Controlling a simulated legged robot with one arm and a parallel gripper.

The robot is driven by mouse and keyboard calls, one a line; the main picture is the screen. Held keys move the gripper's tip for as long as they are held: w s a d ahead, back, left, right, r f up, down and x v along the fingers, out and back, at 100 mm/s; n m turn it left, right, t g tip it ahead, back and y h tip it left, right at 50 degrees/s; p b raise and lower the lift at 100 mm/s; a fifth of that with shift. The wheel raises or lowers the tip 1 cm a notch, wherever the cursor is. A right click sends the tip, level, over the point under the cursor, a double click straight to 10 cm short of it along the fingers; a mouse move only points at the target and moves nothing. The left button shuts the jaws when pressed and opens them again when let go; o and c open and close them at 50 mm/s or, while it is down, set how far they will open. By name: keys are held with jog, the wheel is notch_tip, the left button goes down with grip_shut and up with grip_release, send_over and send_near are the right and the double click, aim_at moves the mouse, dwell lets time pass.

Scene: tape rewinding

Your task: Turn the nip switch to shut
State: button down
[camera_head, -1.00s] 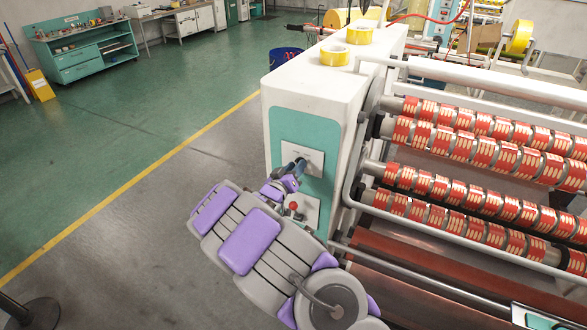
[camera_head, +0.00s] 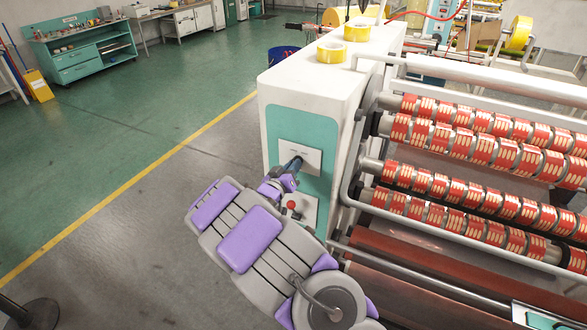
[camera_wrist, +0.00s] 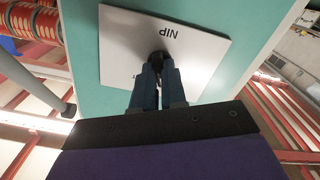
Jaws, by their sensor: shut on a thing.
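The nip switch is a small black knob (camera_wrist: 158,58) on a white plate (camera_wrist: 195,60), lettered NIP, in the wrist view, where the lettering appears upside down. My gripper (camera_wrist: 158,72) is shut on the knob, with one dark finger on each side. The fingers hide most of the knob, so its exact turn position is hard to tell. In the head view the white plate (camera_head: 312,155) is on the teal end panel of the machine, and my gripper (camera_head: 295,164) reaches it from the lower left.
Below the nip plate is a second plate (camera_head: 300,212) with a red-topped lever (camera_head: 291,205), close to my arm. Rollers with red tape rolls (camera_head: 480,150) fill the machine's right side. Yellow tape rolls (camera_head: 330,52) sit on top.

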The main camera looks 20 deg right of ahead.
jog(key=shift+m+b, duration=4.5)
jog(key=shift+m, duration=0.9)
jog(key=shift+r, duration=0.1)
jog(key=c, duration=1.4)
grip_release()
jog(key=shift+s+a+r, duration=0.1)
jog(key=shift+s, duration=0.15)
jog(key=shift+o, duration=1.1)
jog(key=shift+w+a, duration=0.1)
